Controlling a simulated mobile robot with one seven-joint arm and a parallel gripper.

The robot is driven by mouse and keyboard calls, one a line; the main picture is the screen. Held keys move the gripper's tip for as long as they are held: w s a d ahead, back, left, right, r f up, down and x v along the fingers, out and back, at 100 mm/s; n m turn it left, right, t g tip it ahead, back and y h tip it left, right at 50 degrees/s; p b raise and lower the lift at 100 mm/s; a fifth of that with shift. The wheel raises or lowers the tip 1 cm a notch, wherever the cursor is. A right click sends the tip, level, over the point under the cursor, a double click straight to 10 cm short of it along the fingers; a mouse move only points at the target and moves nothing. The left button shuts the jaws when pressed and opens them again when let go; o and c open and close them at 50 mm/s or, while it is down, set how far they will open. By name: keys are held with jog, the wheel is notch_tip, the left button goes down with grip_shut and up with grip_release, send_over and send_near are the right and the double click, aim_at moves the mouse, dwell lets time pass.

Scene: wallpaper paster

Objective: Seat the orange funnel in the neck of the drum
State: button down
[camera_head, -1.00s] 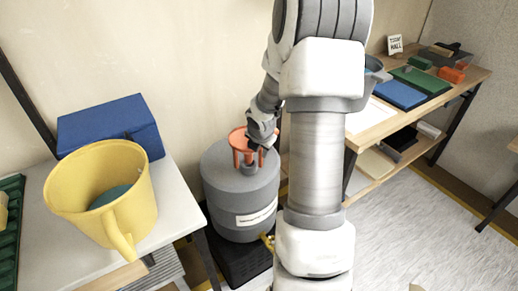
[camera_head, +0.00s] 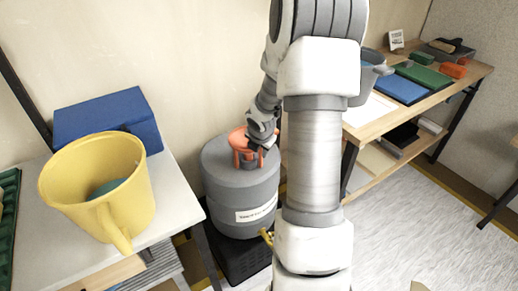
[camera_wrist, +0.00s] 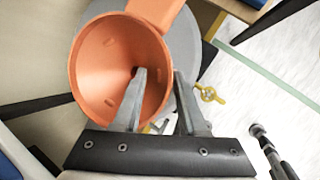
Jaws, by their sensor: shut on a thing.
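The orange funnel (camera_head: 239,138) is over the top of the grey drum (camera_head: 226,184), at the drum's neck (camera_head: 248,161). It looks roughly upright and low at the neck. Its spout is hidden, so I cannot tell whether it is inside the neck. My gripper (camera_head: 256,146) is shut on the funnel's wall. In the wrist view my gripper (camera_wrist: 159,74) has one finger inside the funnel (camera_wrist: 100,62) and the other outside it. Part of the drum (camera_wrist: 187,48) shows behind the funnel.
A white table (camera_head: 181,205) at left holds a yellow bucket (camera_head: 75,185) and a blue box (camera_head: 110,120). A wooden bench (camera_head: 385,128) with trays stands at right. The drum rests on a black base (camera_head: 245,262). A yellow tap (camera_wrist: 208,93) sticks out from the drum.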

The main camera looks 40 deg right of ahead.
jog(key=shift+f+b, duration=0.35)
jog(key=shift+f, duration=0.15)
jog(key=shift+c, duration=1.9)
grip_release()
jog(key=p+v, duration=1.1)
jog(key=v, duration=0.6)
jog(key=shift+r, duration=0.3)
jog(key=shift+a, duration=0.1)
